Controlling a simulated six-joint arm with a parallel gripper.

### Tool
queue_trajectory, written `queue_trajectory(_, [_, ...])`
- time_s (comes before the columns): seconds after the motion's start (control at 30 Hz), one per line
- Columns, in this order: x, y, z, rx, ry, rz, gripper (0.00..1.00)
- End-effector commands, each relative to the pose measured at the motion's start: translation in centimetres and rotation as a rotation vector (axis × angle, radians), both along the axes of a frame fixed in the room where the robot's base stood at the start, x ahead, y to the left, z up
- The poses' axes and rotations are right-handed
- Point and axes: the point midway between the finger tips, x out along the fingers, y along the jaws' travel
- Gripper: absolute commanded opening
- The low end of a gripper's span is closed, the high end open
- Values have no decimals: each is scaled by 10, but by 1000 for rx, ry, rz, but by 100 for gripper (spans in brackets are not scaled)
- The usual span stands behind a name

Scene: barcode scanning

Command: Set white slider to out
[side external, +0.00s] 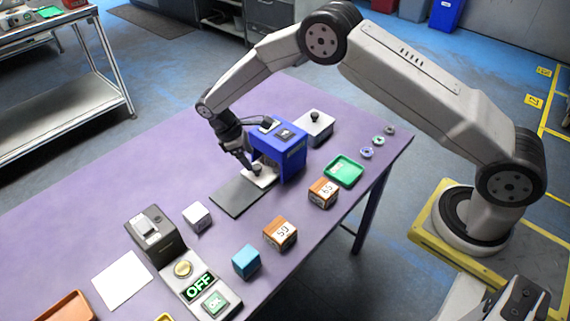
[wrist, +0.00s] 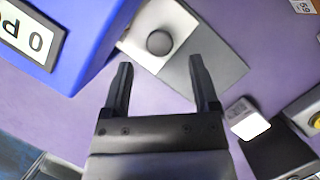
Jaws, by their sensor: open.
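The white slider (side external: 262,180) is a pale plate with a dark round knob (wrist: 159,42). It lies at the mouth of the blue housing (side external: 290,165), partly under it, at the end of a grey track (side external: 236,197). The slider plate also shows in the wrist view (wrist: 182,24), beside the blue housing (wrist: 85,25). My gripper (wrist: 160,64) is open, its fingertips apart, with the knob beyond and between them in the picture. In the side view my gripper (side external: 246,166) is low beside the knob; contact cannot be told.
A pale block with a dark knob (side external: 315,127) stands behind the housing. A green tray (side external: 344,171), numbered orange blocks (side external: 280,233), a blue cube (side external: 246,262) and a white cube (side external: 197,216) stand nearby. A panel reads OFF (side external: 200,286). The track's near part is clear.

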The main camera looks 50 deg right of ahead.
Motion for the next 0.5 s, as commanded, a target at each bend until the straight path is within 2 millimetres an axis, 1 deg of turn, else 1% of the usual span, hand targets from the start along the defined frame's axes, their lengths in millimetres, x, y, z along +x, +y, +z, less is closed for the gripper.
queue_trajectory(0.03, [-3, -2, -7, -1, 3, -1, 77])
queue_trajectory(0.2, [-8, -8, -24, -1, 2, -1, 77])
queue_trajectory(0.33, [-10, -10, -32, -1, 0, -1, 77])
queue_trajectory(0.5, [-11, -11, -35, -1, -1, -1, 77])
